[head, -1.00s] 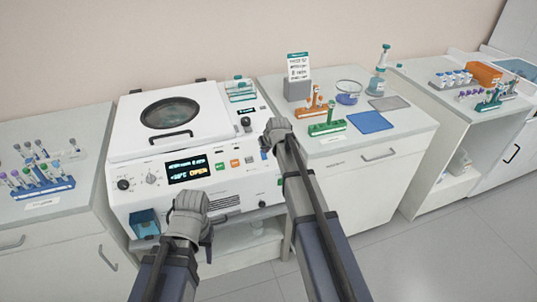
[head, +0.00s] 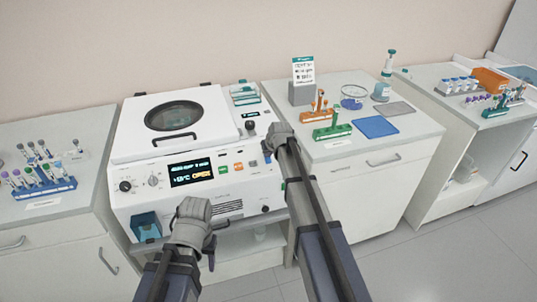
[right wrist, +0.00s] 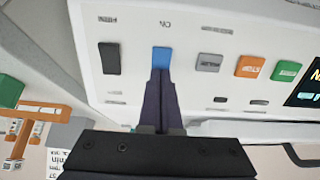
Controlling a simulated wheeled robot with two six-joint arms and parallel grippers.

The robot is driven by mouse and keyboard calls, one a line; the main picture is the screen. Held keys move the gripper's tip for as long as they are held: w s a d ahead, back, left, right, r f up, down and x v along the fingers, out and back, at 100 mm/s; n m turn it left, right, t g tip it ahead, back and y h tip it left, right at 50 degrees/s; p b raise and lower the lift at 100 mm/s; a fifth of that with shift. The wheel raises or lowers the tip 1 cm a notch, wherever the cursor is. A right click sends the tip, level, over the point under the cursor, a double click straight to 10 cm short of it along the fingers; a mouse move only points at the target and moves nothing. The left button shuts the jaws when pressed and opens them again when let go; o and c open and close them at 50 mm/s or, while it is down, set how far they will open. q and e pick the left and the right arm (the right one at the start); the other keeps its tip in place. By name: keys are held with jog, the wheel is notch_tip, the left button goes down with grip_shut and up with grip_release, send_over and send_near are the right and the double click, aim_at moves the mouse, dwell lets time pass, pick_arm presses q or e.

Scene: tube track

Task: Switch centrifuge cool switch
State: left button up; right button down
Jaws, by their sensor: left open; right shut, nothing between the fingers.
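The white centrifuge (head: 150,205) stands on the counter, its round-windowed lid (head: 172,115) down. Its front panel has a lit display (head: 190,172) reading OPEN. In the right wrist view its panel appears upside down, with a blue switch (right wrist: 162,58) beside a black switch (right wrist: 109,58); their small labels are hard to read. My right gripper (right wrist: 161,76) is shut and empty, its fingertips at the blue switch's edge; I cannot tell whether they touch it. In the head view my right gripper (head: 267,153) is at the panel's right end. My left gripper (head: 209,245) is open and empty before the lower front.
A grey button (right wrist: 209,62), an orange button (right wrist: 250,67) and a green button (right wrist: 285,72) sit beside the blue switch. Tube racks, including a green rack (head: 332,131), and a blue mat (head: 375,126) are on the right counter. A blue tube rack (head: 45,188) is at left.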

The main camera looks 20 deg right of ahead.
jog(key=shift+s+f, duration=0.35)
jog(key=shift+s, duration=0.35)
jog(key=shift+r, duration=0.1)
jog(key=w+r+p+v, duration=0.1)
jog(key=w+p+v, duration=0.1)
jog(key=p+v, duration=1)
jog(key=shift+s+r+p, duration=0.25)
jog(key=shift+r+p, duration=0.05)
jog(key=shift+r, duration=0.7)
jog(key=s+a+f+n+g, duration=0.1)
jog(key=s+a, duration=0.4)
jog(key=s, duration=0.5)
jog(key=s+a+f+n+g+h, duration=0.1)
jog(key=s+a+g, duration=0.2)
jog(key=s+a, duration=0.3)
jog(key=s+a+f+n+g, duration=0.1)
jog(key=s+a+g, duration=0.2)
jog(key=s, duration=1.1)
jog(key=a, duration=0.2)
jog(key=shift+s+a+f+h, duration=0.25)
jog(key=shift+a+f+h, duration=0.05)
jog(key=shift+a, duration=0.05)
